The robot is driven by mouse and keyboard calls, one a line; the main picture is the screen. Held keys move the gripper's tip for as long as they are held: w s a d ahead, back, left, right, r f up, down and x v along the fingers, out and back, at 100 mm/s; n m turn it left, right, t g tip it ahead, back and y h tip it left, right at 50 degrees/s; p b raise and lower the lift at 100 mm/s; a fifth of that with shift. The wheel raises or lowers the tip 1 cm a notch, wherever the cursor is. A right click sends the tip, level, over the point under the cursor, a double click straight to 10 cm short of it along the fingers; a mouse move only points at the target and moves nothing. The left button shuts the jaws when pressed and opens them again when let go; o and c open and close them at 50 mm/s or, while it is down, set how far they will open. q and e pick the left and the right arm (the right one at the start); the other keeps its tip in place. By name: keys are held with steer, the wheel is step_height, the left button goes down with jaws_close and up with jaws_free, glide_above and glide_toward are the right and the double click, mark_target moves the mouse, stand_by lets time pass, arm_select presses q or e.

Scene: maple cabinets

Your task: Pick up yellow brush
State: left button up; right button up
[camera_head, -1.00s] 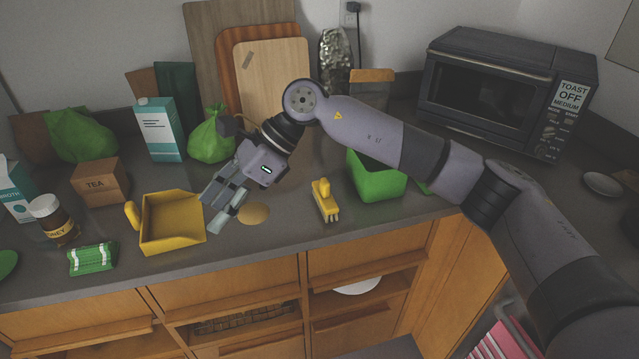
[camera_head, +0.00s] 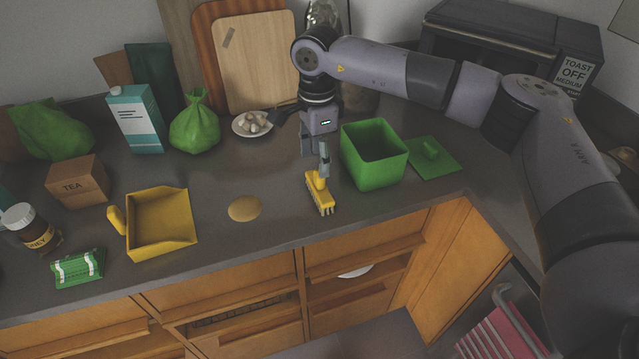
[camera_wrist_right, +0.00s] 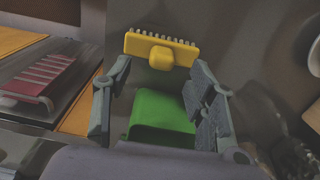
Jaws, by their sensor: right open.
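The yellow brush (camera_head: 320,194) lies on the grey counter near its front edge, with pale bristles along one side. In the right wrist view the brush (camera_wrist_right: 162,48) shows between and just beyond the fingertips, its knob-like handle facing the camera. My right gripper (camera_head: 322,165) is right above the brush, pointing down. In the wrist view its fingers (camera_wrist_right: 158,80) are spread on either side of the brush handle; I cannot tell whether they touch it. My left gripper is not in view.
An open green box (camera_head: 375,165) stands close right of the brush, with a green lid (camera_head: 432,158) beside it. A yellow dustpan (camera_head: 160,222) and a tan round spill (camera_head: 244,208) are to the left. A plate of pale lumps (camera_head: 253,123) is behind.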

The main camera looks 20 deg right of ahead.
mark_target(319, 185)
steer(key=shift+f, duration=0.6)
steer(key=shift+f+p, duration=0.3)
steer(key=shift+p, duration=0.05)
steer(key=f, duration=0.1)
steer(key=f+p, duration=0.2)
steer(key=shift+w+d+f, duration=0.2)
steer(key=shift+d+f, duration=0.1)
steer(key=shift+f, duration=0.55)
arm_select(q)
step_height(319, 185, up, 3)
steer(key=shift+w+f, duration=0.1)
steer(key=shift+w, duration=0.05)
arm_select(e)
steer(key=shift+c, duration=0.6)
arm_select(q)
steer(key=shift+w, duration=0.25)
arm_select(e)
jaws_close()
